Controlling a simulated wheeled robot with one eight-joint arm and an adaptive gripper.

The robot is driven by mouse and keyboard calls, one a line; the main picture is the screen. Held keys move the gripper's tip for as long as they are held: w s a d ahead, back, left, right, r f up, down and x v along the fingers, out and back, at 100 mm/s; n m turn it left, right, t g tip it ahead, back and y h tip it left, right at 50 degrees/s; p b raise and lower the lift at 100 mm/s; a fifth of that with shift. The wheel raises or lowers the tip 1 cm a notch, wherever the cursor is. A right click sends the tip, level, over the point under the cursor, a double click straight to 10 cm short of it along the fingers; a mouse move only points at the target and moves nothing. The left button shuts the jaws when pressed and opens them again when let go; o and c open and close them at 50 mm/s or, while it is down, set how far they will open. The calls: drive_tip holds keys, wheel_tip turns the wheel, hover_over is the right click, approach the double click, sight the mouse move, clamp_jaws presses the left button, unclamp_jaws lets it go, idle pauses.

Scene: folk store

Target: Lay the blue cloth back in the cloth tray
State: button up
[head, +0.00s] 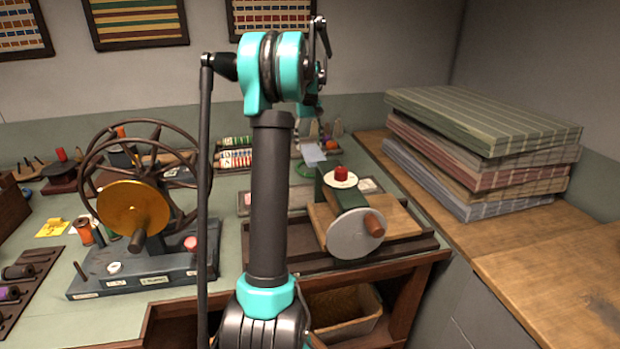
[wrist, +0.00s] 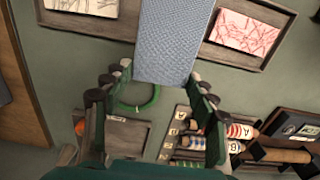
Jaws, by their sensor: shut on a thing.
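In the wrist view, my gripper (wrist: 158,74) has its fingers closed in on the sides of the blue cloth (wrist: 172,38), a flat woven piece that reaches up out of the picture. The cloth is held above the counter. In the head view a pale blue bit of the cloth (head: 313,153) shows beside my arm, which hides most of the gripper. I cannot tell which is the cloth tray.
A green ring (wrist: 152,104) lies below the cloth. Labelled rolls (wrist: 195,142) fill a rack at lower right. In the head view, a wheeled winder (head: 135,215) stands left, a device with a grey disc (head: 355,234) right, and folded fabrics (head: 480,150) at far right.

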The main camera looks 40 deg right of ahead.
wheel_tip(320, 180, down, 14)
drive_tip(key=shift+r, duration=0.1)
idle(0.4)
drive_tip(key=shift+f, duration=0.5)
drive_tip(key=o, duration=1.2)
drive_tip(key=shift+o, duration=0.2)
wheel_tip(320, 180, up, 13)
